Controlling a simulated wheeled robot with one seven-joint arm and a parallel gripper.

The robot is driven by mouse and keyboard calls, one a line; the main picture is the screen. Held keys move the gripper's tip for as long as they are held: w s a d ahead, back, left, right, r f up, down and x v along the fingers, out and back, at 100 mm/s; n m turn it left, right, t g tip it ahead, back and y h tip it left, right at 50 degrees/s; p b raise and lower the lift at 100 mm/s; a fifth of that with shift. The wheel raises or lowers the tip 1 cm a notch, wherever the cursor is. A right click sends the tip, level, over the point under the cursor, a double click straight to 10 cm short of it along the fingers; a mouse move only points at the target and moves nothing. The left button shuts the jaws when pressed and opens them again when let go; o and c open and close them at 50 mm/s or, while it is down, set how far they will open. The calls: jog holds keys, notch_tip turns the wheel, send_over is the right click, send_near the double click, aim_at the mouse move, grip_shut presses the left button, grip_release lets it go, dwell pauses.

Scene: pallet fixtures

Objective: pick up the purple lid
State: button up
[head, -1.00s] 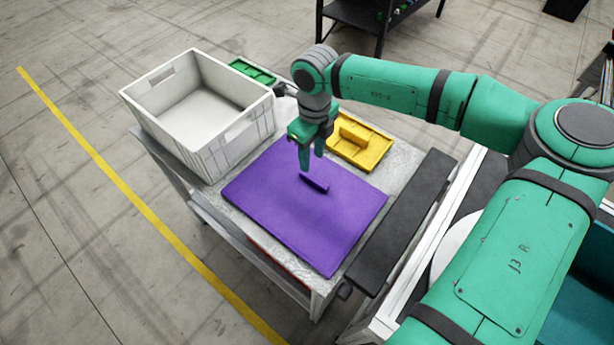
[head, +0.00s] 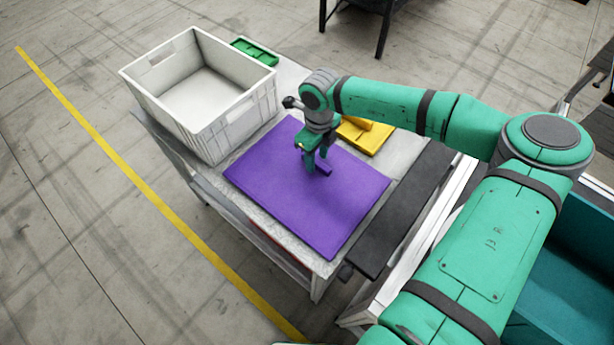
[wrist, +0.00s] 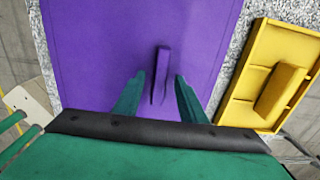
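The purple lid (head: 334,212) lies flat on the metal cart top, and it fills much of the wrist view (wrist: 100,50). A raised purple handle bar (wrist: 161,73) stands at its middle. My gripper (head: 313,170) is just above the lid at the handle. In the wrist view the two green fingers of my gripper (wrist: 158,97) are apart, one on each side of the handle, with gaps between them and it. Whether the fingertips touch the lid I cannot tell. The fingers partly hide the handle in the head view.
A white crate (head: 237,128) stands at the lid's upper left, close to its edge. A yellow lid (head: 369,138) lies beyond my gripper, partly hidden by my arm. A green lid (head: 254,51) lies behind the crate. A black bar (head: 400,215) runs along the cart's near right side.

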jog(key=shift+f, duration=0.35)
jog(key=shift+w, duration=0.15)
grip_shut()
